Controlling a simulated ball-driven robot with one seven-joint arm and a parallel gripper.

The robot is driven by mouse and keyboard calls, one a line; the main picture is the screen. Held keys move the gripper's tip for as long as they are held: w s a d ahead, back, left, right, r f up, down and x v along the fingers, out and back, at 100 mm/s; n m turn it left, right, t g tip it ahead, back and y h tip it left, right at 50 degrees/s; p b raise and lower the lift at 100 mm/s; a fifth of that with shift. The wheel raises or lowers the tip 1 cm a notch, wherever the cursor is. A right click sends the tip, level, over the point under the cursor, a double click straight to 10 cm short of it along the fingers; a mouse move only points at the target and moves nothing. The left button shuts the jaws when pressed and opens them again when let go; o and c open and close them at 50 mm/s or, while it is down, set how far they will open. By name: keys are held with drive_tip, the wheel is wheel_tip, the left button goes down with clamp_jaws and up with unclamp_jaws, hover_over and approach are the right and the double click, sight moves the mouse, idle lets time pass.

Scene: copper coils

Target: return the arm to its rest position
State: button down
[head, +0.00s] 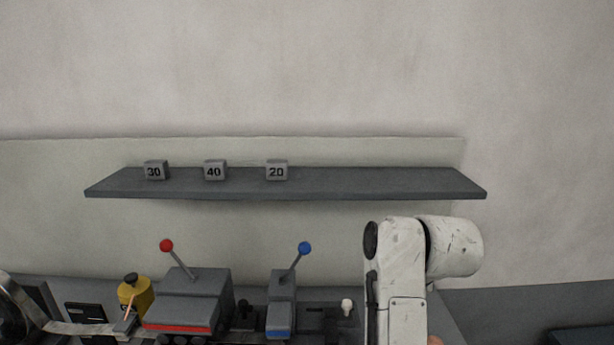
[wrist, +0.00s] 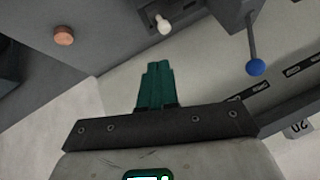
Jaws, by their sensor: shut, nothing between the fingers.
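My gripper (wrist: 158,66) shows in the wrist view with its green fingers pressed together and nothing between them. Its fingertips point toward the top of the picture, below a white-tipped knob (wrist: 165,25) in that view; I cannot tell the distance between them. In the head view my white arm is folded upright at the lower right, in front of the bench and the wall. The gripper itself does not show in the head view.
A grey shelf (head: 340,183) holds blocks marked 30 (head: 155,171), 40 (head: 214,171) and 20 (head: 277,171). Below stand a red-knobbed machine (head: 190,297), a blue-knobbed machine (head: 282,300) and a yellow bottle (head: 135,296). A copper-coloured round piece (wrist: 64,36) lies on a grey surface.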

drive_tip(key=s+d+f+n+h, duration=0.1)
drive_tip(key=s+d+f, duration=0.5)
drive_tip(key=s+f, duration=0.2)
drive_tip(key=s+d+f+n+h, duration=0.1)
drive_tip(key=s+d+f, duration=0.5)
drive_tip(key=s+f, duration=0.2)
drive_tip(key=s+f+g, duration=0.2)
drive_tip(key=s+f, duration=0.2)
drive_tip(key=s, duration=0.4)
drive_tip(key=s+d+f+g, duration=0.1)
drive_tip(key=s+f, duration=0.3)
drive_tip(key=s, duration=0.4)
drive_tip(key=s+f+g+b, duration=0.1)
drive_tip(key=s+f, duration=0.3)
drive_tip(key=s, duration=0.5)
drive_tip(key=shift+d+f+g, duration=0.35)
drive_tip(key=shift+g, duration=0.55)
